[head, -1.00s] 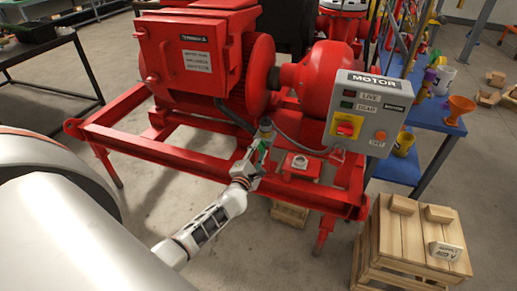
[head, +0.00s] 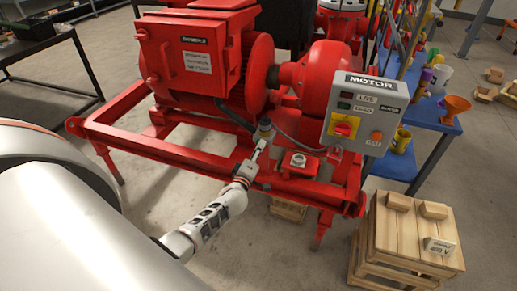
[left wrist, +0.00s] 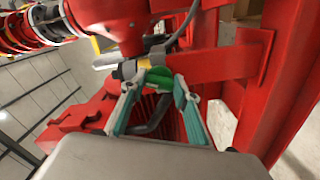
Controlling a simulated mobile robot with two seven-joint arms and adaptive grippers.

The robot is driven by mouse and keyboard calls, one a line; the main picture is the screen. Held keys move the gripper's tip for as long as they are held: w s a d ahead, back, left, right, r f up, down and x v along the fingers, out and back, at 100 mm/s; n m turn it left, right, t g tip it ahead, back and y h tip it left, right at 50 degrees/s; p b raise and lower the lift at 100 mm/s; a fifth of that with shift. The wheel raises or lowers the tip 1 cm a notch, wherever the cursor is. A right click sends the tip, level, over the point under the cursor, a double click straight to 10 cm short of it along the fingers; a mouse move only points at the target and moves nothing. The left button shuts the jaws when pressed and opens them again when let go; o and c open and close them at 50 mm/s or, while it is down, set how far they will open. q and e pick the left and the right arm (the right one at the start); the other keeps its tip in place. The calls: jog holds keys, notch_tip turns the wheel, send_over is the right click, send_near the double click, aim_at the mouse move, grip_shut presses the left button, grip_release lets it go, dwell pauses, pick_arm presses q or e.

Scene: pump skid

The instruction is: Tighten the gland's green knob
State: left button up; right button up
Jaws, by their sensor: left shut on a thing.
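The gland's green knob (left wrist: 158,77) shows in the left wrist view between my left fingertips, in front of a grey and yellow fitting (left wrist: 128,68). My left gripper (left wrist: 156,88) is shut on the knob, one teal finger on each side. In the head view my left gripper (head: 261,143) reaches up to the gland (head: 265,127) between the red motor and the pump side. The knob itself is hidden or too small to make out there. My right gripper is in neither view.
The red skid frame (head: 190,160) runs just below my left gripper. A grey motor control box (head: 365,112) with a red and yellow switch stands to the right. A wooden crate (head: 395,240) with small blocks stands at the lower right, beside a blue shelf (head: 395,168).

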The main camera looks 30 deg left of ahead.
pick_arm(q)
jog(key=shift+m, duration=0.8)
jog(key=o, duration=1.1)
jog(key=v, duration=1.2)
